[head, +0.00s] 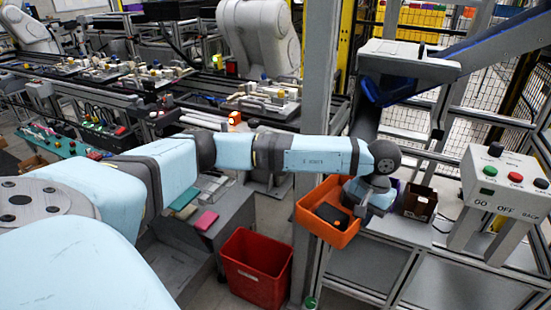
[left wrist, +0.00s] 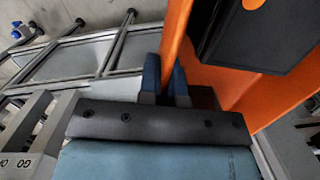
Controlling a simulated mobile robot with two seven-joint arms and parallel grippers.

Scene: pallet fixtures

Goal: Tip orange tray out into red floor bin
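The orange tray (head: 318,232) is at centre right in the head view, in front of the grey post, higher than the red floor bin and to its right. A black box-like item (head: 331,214) lies in it; the item also shows large in the left wrist view (left wrist: 262,38). My left gripper (head: 357,211) has its two blue fingers on either side of the tray's wall (left wrist: 174,32), gripping it. I cannot tell whether the tray touches the bench. The red floor bin (head: 255,284) stands upright on the floor; what I see of its inside looks empty. My right gripper is not seen.
The grey post (head: 317,100) stands behind the tray. A grey bench (head: 375,265) with a small brown box (head: 419,203) and a button panel (head: 505,180) is to the right. A grey stand (head: 215,232) with coloured pads (head: 206,220) is left of the bin.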

